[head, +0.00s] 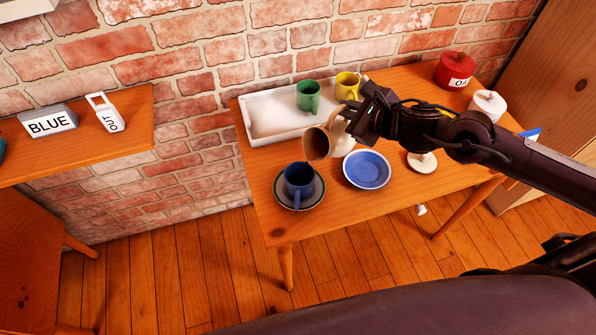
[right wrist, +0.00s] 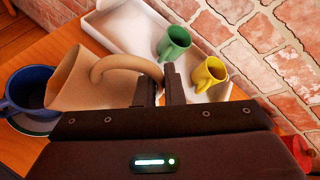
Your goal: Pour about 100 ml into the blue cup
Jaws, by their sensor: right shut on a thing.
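The blue cup (head: 299,180) stands upright on a dark saucer (head: 312,200) near the front left of the wooden table. It also shows at the left edge of the right wrist view (right wrist: 28,90). My right gripper (head: 352,112) is shut on the handle of a beige pitcher (head: 334,140). The pitcher is tilted with its mouth towards the lower left, above and slightly right of the blue cup; it also fills the left of the right wrist view (right wrist: 85,85). No stream of liquid shows, and I cannot see the level in the cup. My left gripper is out of view.
A white tray (head: 262,120) at the back holds a green cup (head: 308,95) and a yellow cup (head: 346,86). A blue plate (head: 367,169) lies right of the blue cup. A red lidded pot (head: 456,70) and a white pot (head: 488,104) stand at the right.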

